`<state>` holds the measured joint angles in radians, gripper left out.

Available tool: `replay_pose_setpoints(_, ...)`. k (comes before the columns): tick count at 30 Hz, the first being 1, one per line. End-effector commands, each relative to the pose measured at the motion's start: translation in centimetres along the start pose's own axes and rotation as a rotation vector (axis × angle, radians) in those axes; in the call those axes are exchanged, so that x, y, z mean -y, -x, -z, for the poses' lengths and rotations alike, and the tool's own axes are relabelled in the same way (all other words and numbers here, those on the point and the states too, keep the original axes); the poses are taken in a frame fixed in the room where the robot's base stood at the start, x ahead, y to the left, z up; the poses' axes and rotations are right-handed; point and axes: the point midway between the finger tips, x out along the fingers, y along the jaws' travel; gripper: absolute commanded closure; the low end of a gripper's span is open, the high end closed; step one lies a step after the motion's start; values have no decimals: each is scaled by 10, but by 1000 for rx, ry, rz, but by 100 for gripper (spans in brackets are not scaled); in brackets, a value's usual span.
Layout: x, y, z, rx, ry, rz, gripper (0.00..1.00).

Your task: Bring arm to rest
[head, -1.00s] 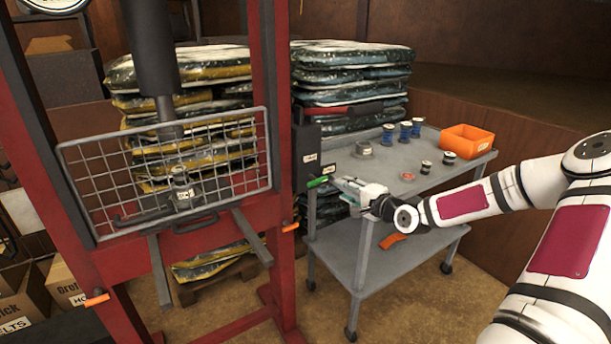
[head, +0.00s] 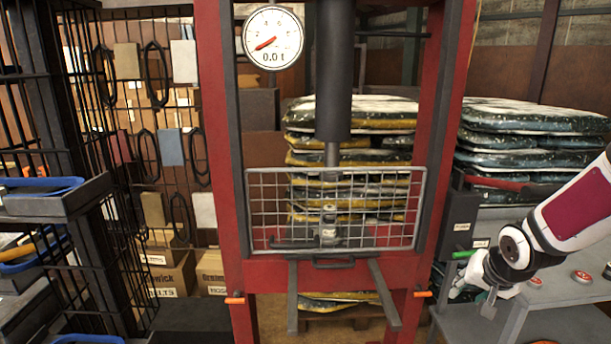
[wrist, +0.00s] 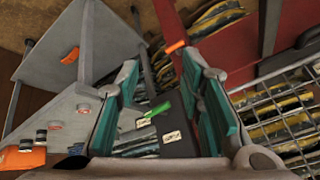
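My gripper (head: 462,283) is low at the right of the head view, beside the press frame and over the edge of the grey cart. The wrist view shows its two teal-padded fingers (wrist: 160,65) apart, with nothing held between them. A green handle (head: 463,254) on the dark pump box (head: 461,222) sits just above my gripper in the head view. In the wrist view the green handle (wrist: 157,110) appears in the gap between the fingers, beyond them. My arm reaches in from the right, bent.
The red press (head: 216,120) has a closed mesh guard (head: 270,205), a metal part (head: 328,226) behind it and a gauge (head: 273,37). Stacked bags (head: 520,115) stand behind. The cart (wrist: 85,45) holds small items and an orange bin (wrist: 22,158). A dark rack (head: 70,200) stands left.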

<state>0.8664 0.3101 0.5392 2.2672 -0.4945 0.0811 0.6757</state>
Motion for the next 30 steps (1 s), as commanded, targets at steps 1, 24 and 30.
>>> replay_pose_setpoints(1, 6, 22, -4, -1, 56, -38, 65)
replay_pose_setpoints(24, 33, 285, -160, 137, 495, -77, 65)
replay_pose_setpoints(30, 31, 310, -194, 181, 557, 9, 65)
